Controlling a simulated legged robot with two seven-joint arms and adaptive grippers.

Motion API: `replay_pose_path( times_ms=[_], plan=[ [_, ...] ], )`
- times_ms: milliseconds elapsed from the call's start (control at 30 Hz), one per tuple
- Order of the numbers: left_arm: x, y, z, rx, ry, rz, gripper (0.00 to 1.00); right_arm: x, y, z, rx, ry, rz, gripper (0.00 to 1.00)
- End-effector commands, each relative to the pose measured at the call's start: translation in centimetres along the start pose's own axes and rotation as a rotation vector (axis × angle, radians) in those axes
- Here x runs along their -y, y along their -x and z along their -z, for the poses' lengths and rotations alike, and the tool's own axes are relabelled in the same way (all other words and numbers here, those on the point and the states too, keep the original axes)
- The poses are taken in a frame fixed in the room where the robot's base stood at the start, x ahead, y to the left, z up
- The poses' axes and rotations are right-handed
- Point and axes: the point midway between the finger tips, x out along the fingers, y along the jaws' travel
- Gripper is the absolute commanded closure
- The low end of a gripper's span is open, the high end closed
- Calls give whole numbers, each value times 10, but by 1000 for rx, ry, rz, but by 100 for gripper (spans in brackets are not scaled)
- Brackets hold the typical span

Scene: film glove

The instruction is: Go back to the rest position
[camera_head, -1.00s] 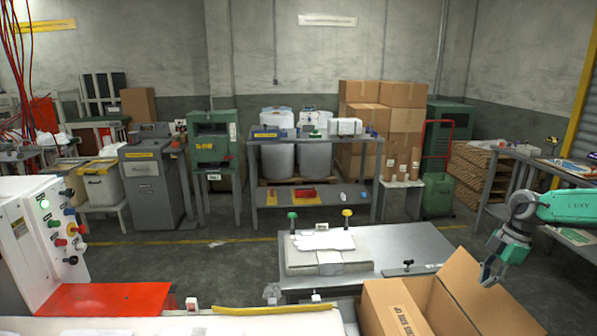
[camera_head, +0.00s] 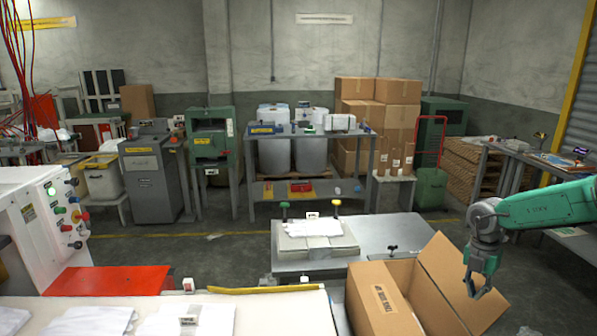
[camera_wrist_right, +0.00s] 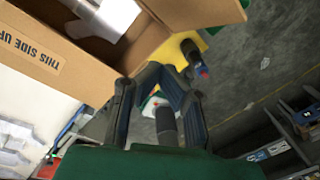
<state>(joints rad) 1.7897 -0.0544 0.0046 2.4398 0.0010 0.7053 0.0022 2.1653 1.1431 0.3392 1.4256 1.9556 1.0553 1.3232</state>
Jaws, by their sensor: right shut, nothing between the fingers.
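My right gripper (camera_head: 478,290) hangs from the green arm at the right of the head view, with its fingers pointing down. It is shut and empty, in front of the raised flap of the open cardboard box (camera_head: 385,300). In the right wrist view the gripper (camera_wrist_right: 158,80) has its fingers near the rim of the same box (camera_wrist_right: 75,65), which carries the words "THIS SIDE UP". A whitish piece shows inside the box in that view. My left gripper is in neither view.
A metal table (camera_head: 385,235) with white gloves (camera_head: 313,229) on a block stands behind the box. A white machine (camera_head: 30,225) with buttons stands at the left. White gloves (camera_head: 90,321) lie on the front work surface. Grey floor is open behind the metal table.

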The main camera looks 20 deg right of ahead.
Motion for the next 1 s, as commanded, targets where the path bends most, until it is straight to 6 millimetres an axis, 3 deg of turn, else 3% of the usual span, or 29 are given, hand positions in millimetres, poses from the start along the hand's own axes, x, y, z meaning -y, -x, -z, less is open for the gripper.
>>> replay_pose_path(
  times_ms=[267,367,533,667,700,800,1000],
  plan=[
    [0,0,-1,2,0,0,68,-16,-26,39,270,762,238,100],
    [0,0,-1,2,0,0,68,-29,-42,70,371,1226,371,100],
    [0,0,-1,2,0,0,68,-40,-80,157,466,2193,591,100],
    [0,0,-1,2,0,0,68,-18,-114,242,444,2939,667,100],
    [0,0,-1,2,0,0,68,-5,-122,265,-400,-2956,-627,100],
    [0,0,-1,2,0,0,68,29,-137,313,-270,-2600,-448,100],
    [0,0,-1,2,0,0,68,101,-146,380,-123,-2074,-178,100]
  ],
)
